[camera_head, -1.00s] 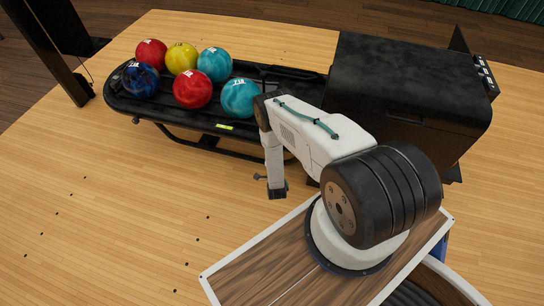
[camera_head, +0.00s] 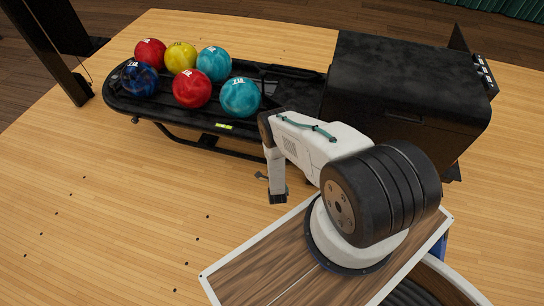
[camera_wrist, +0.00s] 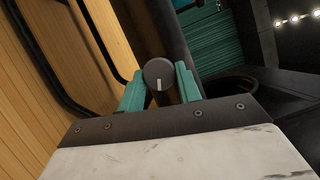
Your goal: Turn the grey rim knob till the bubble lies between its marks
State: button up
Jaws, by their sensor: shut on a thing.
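The grey rim knob (camera_wrist: 158,69), round with a pale line on its face, sits between the two teal fingers of my gripper (camera_wrist: 160,76) in the wrist view. My gripper is shut on it. In the head view the knob cannot be made out, and the fingers are hard to tell at the low end of my arm, in front of the ball return. A small yellow-green level vial (camera_head: 224,126) lies on the near rim of the black ball return (camera_head: 190,118). Its bubble and marks are too small to read.
Several bowling balls, among them a red one (camera_head: 192,88) and a teal one (camera_head: 240,97), rest on the rack. A large black housing (camera_head: 400,85) stands at its right end. A dark post (camera_head: 50,50) is at the far left. The wooden floor (camera_head: 110,220) in front is clear.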

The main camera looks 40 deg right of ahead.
jog(key=shift+s+d, duration=0.1)
jog(key=shift+d, duration=0.05)
jog(key=o, duration=1)
jog(key=shift+r, duration=0.1)
